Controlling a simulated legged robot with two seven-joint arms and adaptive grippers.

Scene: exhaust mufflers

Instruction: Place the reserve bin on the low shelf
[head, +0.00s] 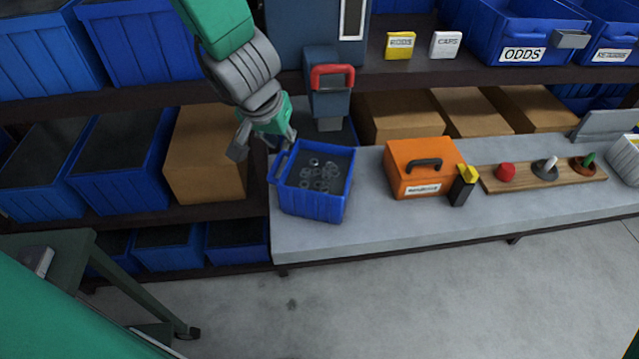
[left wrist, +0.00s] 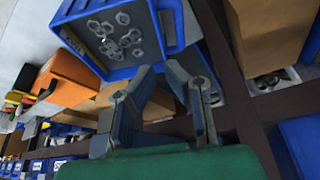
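A blue bin (head: 316,204) with several grey nut-like pieces inside stands upright on the grey bench, near its left end. It also shows in the left wrist view (left wrist: 121,73), with a blue handle on one side. No label reading "reserve" shows on it. My left gripper (head: 262,145) is just behind and left of the bin, near its handle. In the left wrist view its two fingers (left wrist: 162,73) stand apart, with nothing between them. My right gripper is not in view. A low shelf (head: 190,270) at the lower left holds several blue bins.
An orange toolbox (head: 408,174) and a wooden board (head: 530,178) with small parts stand right of the bin. A red-handled machine (head: 328,90) stands behind it. A cardboard box (head: 208,165) sits on the shelf at left. The floor (head: 400,300) in front is clear.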

